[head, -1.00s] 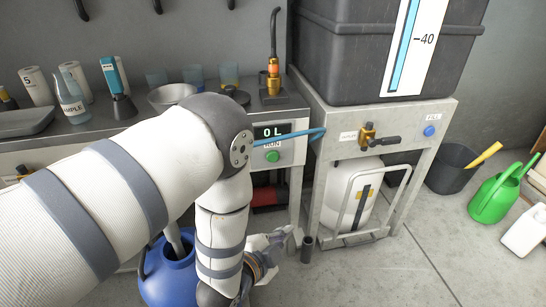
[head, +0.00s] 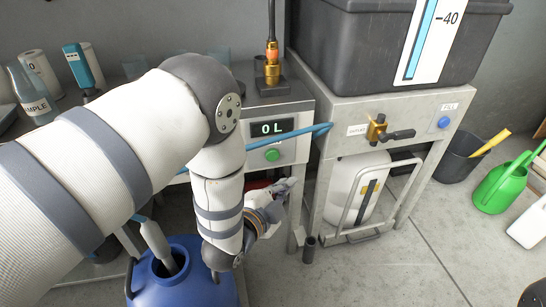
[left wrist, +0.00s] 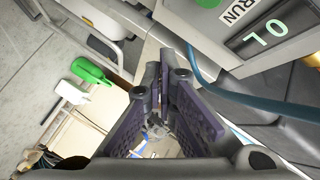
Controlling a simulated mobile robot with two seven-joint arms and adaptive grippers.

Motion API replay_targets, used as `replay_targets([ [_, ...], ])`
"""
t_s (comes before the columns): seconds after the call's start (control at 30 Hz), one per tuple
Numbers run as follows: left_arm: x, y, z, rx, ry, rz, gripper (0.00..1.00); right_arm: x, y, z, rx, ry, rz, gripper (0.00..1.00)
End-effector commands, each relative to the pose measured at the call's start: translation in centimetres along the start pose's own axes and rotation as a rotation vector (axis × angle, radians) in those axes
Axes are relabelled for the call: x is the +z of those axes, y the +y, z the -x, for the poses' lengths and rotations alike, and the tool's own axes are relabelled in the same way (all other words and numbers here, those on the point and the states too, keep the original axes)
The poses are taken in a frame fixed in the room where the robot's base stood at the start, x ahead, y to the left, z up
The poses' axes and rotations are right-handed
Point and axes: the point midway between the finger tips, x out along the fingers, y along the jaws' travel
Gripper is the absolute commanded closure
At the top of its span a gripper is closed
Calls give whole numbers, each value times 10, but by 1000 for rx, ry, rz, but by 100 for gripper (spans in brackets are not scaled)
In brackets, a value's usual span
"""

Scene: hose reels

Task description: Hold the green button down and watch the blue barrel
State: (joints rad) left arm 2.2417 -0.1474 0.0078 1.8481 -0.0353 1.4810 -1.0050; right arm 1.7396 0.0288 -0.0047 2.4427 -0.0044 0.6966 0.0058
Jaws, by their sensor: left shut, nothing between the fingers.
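The green button (head: 272,155) is on the grey panel below a display (head: 271,127) reading "0 L". In the left wrist view the button (left wrist: 207,3) is cut off by the top edge. My left gripper (head: 288,186) is shut and empty, below and slightly right of the button in the head view, apart from it. Its fingers (left wrist: 166,75) meet in the left wrist view. The blue barrel (head: 180,287) stands on the floor at bottom left, with a grey pipe in its open neck. My arm hides part of it.
A blue hose (head: 292,136) runs across the panel to the metal stand (head: 330,110), which carries a dark tank (head: 345,50). A white canister (head: 350,190) sits inside the stand. A bucket (head: 455,165) and green watering can (head: 498,190) are at right.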

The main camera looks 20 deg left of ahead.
Motion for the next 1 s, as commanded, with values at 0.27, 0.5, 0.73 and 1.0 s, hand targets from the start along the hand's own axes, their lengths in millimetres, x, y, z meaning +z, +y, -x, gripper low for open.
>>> replay_targets([
  [0.27, 24, -18, -30, 0, -3, 1, 100, -2, 0, -19, 1, -26, 0, 48],
  [0.5, 35, -32, -47, 0, -1, 1, 100, -2, 0, -24, 1, -32, 0, 48],
  [0.73, 37, -36, -50, 1, -1, 0, 100, -2, 0, -24, 1, -33, 0, 48],
  [1.0, 37, -36, -50, 1, -1, 0, 100, -2, 0, -24, 1, -33, 0, 48],
])
